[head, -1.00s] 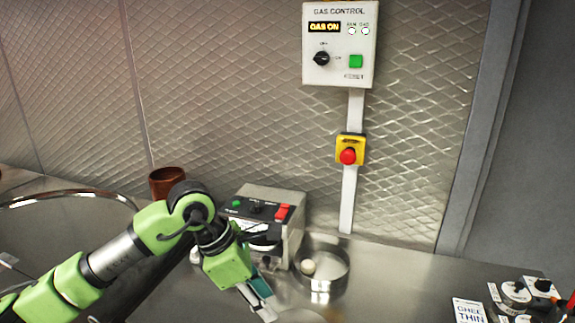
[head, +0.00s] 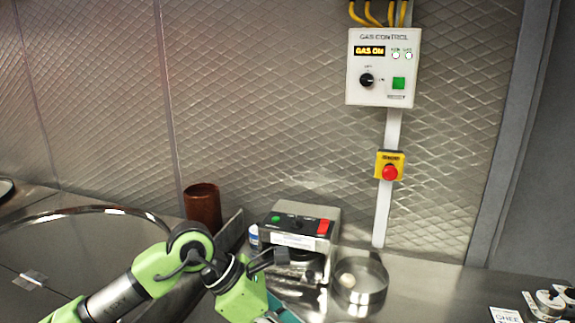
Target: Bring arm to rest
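My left arm (head: 150,275) comes in from the lower left, green and grey. It bends at the elbow-like joint in front of the counter, and its green end part (head: 242,298) points down and right. The fingertips of my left gripper are cut off by the bottom edge of the head view, so its opening cannot be seen. A bit of teal shows beside its end at the bottom edge. My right arm and gripper are not in view.
A control box (head: 300,238) with green and red buttons and a round steel pan (head: 362,290) holding a pale ball stand close right of my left arm. A brown cup (head: 203,209) stands behind it. The gas control panel (head: 382,70) and red stop button (head: 390,172) are on the wall.

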